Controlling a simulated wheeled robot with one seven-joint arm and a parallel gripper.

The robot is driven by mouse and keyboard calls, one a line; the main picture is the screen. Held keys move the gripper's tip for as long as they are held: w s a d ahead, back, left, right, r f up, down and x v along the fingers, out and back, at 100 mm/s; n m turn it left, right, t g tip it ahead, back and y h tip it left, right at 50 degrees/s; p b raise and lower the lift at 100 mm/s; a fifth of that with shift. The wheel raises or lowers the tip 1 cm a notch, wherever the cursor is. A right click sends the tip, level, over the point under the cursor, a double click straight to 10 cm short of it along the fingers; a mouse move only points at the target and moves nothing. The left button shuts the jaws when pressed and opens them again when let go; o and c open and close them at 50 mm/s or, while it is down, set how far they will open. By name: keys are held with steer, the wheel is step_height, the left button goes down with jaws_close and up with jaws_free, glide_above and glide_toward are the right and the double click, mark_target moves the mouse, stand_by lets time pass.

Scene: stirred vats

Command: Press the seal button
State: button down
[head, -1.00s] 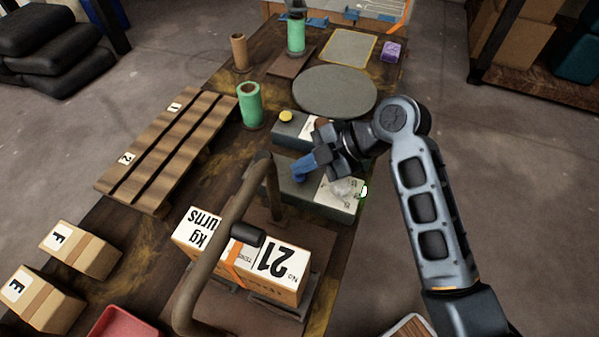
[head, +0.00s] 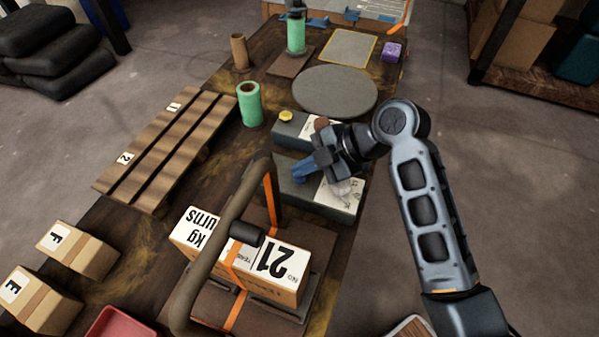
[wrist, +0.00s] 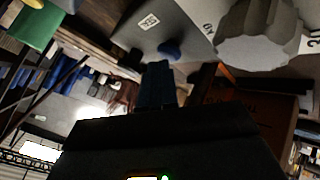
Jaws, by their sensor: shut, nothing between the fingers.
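My gripper (head: 303,170) is shut, its blue fingers pointing down at the left part of the near grey control box (head: 318,202). In the wrist view, the fingers (wrist: 157,82) are together, just below a round blue button (wrist: 169,49) on that box; I cannot tell whether they touch it. In the head view, the gripper hides this button. A pale faceted knob (head: 343,188) sits to its right, and it also shows in the wrist view (wrist: 258,35). No word "seal" is readable. A yellow button (head: 286,116) is on the farther grey box (head: 290,130).
A carton marked 21 (head: 275,262) lies under a brown arch (head: 212,252), close in front of the near box. An orange strap (head: 271,195) runs there. A green spool (head: 250,104) and a wooden pallet (head: 165,150) stand left. A grey disc (head: 335,92) lies behind.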

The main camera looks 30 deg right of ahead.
mark_target(304, 177)
stand_by(0.6)
steer(key=shift+r+p, duration=0.75)
steer(key=shift+r, duration=0.15)
step_height(304, 177, up, 5)
steer(key=p, duration=0.3)
steer(key=shift+p, duration=0.4)
stand_by(0.4)
